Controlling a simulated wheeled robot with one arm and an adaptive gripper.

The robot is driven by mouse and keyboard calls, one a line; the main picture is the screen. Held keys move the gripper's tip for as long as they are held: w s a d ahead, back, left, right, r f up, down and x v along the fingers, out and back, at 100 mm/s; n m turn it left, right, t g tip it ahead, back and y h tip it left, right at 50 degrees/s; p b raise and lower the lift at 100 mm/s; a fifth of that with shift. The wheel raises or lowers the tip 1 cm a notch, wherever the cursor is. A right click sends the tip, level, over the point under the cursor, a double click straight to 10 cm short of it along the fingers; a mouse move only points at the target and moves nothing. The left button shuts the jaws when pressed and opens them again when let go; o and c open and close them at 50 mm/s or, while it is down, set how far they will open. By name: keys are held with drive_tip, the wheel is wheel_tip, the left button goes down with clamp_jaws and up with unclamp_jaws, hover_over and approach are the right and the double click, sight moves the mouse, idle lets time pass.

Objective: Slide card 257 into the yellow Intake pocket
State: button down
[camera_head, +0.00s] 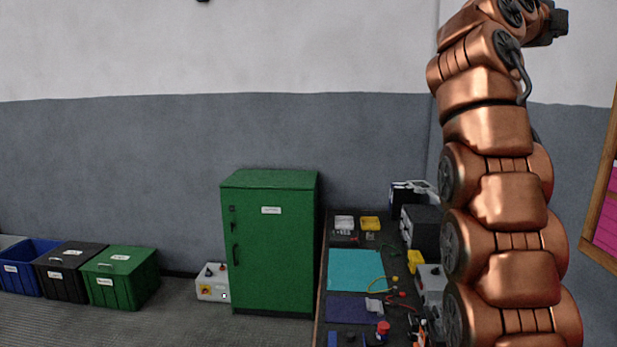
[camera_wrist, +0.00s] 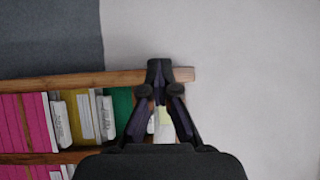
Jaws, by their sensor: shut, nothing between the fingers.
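My gripper (camera_wrist: 160,76) is shut and empty in the wrist view, its two dark fingers meeting in front of the right end of a wooden-framed board (camera_wrist: 60,83). A yellow pocket or strip (camera_wrist: 74,120) shows on the board, left of the fingers. White labelled cards (camera_wrist: 105,118) stand beside it, too small to read. A pale card with a yellow-green patch (camera_wrist: 164,126) shows in the gap between the fingers, behind them. I cannot tell which card is 257. The fingers hide part of the board.
In the head view, the wooden board (camera_head: 598,170) with a pink area stands at the right edge. A cluttered dark bench (camera_head: 317,300) lies below, next to a green cabinet (camera_head: 270,240). The wall ahead is bare.

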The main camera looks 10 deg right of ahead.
drive_tip(key=shift+w+a+f, duration=0.15)
drive_tip(key=shift+w+a, duration=0.1)
drive_tip(key=shift+w, duration=0.05)
drive_tip(key=shift+w+a+n+t, duration=0.25)
drive_tip(key=shift+w+n+t, duration=0.05)
drive_tip(key=shift+w, duration=0.35)
drive_tip(key=shift+w, duration=0.1)
